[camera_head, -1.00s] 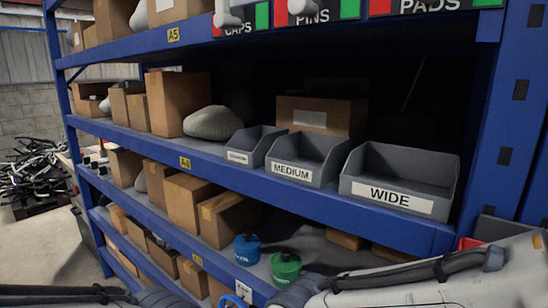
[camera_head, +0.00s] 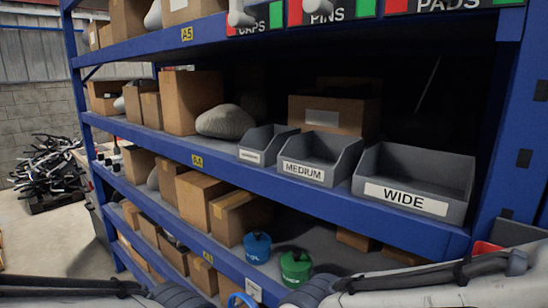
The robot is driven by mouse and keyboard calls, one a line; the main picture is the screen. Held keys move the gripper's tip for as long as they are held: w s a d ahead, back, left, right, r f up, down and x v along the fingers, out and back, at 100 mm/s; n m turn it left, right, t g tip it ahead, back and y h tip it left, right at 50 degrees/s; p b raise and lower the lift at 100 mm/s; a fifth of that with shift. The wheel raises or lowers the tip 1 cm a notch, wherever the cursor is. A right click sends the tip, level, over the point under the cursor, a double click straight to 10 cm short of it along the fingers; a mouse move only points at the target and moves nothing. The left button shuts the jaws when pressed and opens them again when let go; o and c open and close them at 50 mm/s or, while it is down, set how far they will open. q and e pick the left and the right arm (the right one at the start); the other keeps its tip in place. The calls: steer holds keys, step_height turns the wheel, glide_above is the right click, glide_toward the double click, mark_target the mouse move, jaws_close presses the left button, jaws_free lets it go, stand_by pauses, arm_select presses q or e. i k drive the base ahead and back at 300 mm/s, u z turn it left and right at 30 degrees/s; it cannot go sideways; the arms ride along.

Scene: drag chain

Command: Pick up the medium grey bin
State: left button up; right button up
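The medium grey bin (camera_head: 322,158) stands on the blue middle shelf, with a white label reading MEDIUM on its front. It sits between a smaller grey bin (camera_head: 266,145) on its left and a larger grey bin labelled WIDE (camera_head: 414,181) on its right. It is open at the top and looks empty. My two arms come in along the bottom edge, below the shelf with the bins and apart from the medium bin. Neither gripper's fingers can be made out.
A cardboard box (camera_head: 333,113) stands behind the bins, and a grey sack (camera_head: 225,121) lies to their left. A blue pot (camera_head: 257,248) and a green pot (camera_head: 295,267) stand on the shelf below. A blue rack post (camera_head: 505,120) rises at the right.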

mark_target(325, 159)
steer(key=u, duration=1.55)
steer(key=k, duration=0.45)
steer(key=z, duration=1.15)
